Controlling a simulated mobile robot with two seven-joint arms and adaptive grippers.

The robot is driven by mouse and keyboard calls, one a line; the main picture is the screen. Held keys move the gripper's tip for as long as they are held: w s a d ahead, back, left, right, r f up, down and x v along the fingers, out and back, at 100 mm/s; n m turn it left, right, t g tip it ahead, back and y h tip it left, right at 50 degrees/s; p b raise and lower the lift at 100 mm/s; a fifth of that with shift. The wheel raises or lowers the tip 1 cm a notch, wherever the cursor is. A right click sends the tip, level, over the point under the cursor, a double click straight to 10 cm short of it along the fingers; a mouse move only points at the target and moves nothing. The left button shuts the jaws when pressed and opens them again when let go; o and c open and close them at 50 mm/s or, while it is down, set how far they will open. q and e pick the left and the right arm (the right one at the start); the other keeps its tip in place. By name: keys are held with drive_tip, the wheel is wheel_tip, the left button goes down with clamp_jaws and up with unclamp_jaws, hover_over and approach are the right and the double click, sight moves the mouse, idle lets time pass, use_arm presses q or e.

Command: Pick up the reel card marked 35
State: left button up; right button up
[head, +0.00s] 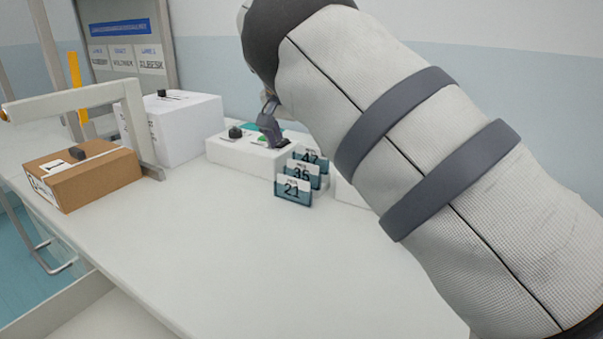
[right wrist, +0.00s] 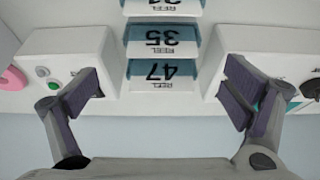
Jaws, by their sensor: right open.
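The reel card marked 35 (head: 303,174) stands upright in a short row on the white table, between card 47 (head: 311,157) behind it and card 21 (head: 293,190) in front. In the right wrist view the 35 card (right wrist: 160,42) shows upside down, with card 47 (right wrist: 158,72) nearer the gripper and card 21 (right wrist: 162,8) beyond. My right gripper (right wrist: 168,95) is open and empty, its fingers apart to either side of the row, nearest card 47. In the head view only part of the right gripper (head: 268,122) shows; my arm hides the rest. My left gripper is not in view.
White station boxes flank the cards, one at left (right wrist: 60,50) with a green button, one at right (right wrist: 265,45). A pink reel (right wrist: 12,78) shows at the left edge. A brown box (head: 85,180) and white box (head: 190,130) stand farther left. The table front is clear.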

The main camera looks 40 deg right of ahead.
sight(302, 163)
drive_tip(key=x, duration=0.5)
drive_tip(key=shift+w+a, duration=0.1)
drive_tip(key=c, duration=0.8)
drive_tip(key=shift+c, duration=0.2)
